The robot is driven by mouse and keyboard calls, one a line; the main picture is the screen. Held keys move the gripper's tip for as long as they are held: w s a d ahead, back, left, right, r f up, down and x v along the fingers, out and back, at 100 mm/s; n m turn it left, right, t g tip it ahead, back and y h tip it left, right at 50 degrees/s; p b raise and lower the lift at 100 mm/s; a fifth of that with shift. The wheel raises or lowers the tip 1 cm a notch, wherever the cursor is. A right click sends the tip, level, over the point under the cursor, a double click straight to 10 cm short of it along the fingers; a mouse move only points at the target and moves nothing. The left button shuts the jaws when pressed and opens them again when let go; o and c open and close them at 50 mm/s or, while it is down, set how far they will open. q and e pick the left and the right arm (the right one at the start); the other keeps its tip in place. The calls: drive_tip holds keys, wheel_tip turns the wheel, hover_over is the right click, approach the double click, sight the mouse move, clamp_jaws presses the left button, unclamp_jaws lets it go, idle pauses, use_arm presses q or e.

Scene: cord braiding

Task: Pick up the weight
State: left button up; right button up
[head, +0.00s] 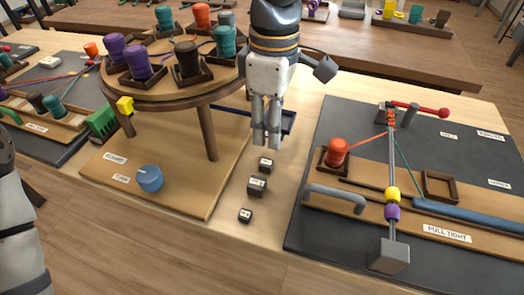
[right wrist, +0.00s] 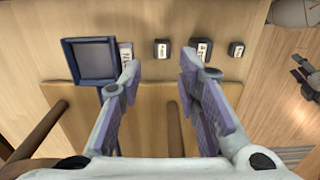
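Three small dark weights with white labels stand in a row on the table in the head view: a far one (head: 265,165), a larger middle one (head: 257,186) and a near one (head: 245,215). In the right wrist view they are the left weight (right wrist: 161,48), the middle weight (right wrist: 203,50) and the right weight (right wrist: 236,49). My right gripper (head: 266,141) points down just beyond the far weight. Its fingers (right wrist: 160,72) are apart with nothing between them. My left arm shows at the left edge; its gripper is out of view.
A blue tray (right wrist: 94,60) lies beside the row, partly behind my right gripper in the head view. A round stand (head: 207,130) with spools is on the left, with a blue knob (head: 150,178) on its base. A dark braiding board (head: 300,236) is on the right.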

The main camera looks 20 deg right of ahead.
sight(265, 161)
drive_tip(key=f, duration=0.6)
drive_tip(key=a+f, duration=0.1)
drive_tip(key=f, duration=0.2)
drive_tip(key=shift+w+b, duration=0.15)
drive_tip(key=shift+b, duration=0.2)
drive_tip(key=shift+r, duration=0.1)
drive_tip(key=shift+c, duration=0.6)
clamp_jaws()
